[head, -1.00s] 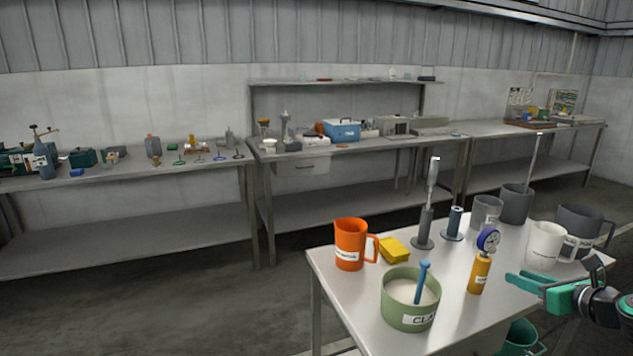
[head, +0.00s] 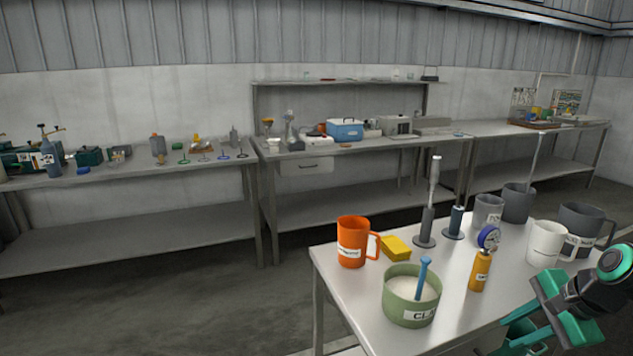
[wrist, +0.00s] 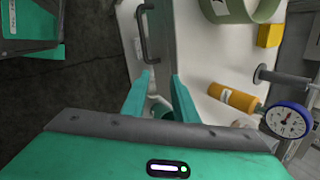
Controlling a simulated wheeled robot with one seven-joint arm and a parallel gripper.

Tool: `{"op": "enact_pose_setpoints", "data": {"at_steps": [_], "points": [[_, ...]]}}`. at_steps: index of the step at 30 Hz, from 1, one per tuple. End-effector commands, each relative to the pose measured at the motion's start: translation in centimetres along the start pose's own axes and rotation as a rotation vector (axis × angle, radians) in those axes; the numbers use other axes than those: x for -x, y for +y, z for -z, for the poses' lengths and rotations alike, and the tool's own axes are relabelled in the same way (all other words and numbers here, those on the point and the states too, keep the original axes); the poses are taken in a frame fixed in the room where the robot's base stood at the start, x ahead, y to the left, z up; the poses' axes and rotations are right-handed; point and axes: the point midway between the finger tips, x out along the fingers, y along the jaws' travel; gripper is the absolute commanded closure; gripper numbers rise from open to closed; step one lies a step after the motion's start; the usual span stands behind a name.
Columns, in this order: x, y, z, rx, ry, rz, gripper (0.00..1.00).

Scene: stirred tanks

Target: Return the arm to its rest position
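The table's dark handle (wrist: 148,35) shows just beyond the fingertips. Part of my arm is cut off by the right edge of the head view.
The near table (head: 350,300) holds an orange mug (head: 352,243), a green pot (head: 411,295), a yellow block (head: 396,248), an orange cylinder with a gauge (head: 480,271), a white mug (head: 544,243) and grey vessels (head: 517,203). Long benches stand behind; the floor at left is clear.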

Motion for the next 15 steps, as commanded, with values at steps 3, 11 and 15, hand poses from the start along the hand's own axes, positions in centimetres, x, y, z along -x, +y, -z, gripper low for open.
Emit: {"op": "enact_pose_setpoints", "data": {"at_steps": [3, 11, 15], "points": [[2.8, 2.8, -1.0, 0.257, 0.041, -0.130, 0.74], [9.5, 9.4, -2.7, 0.696, 0.017, -0.382, 0.74], [12.1, 12.0, -3.6, 0.827, -0.030, -0.454, 0.74]]}}
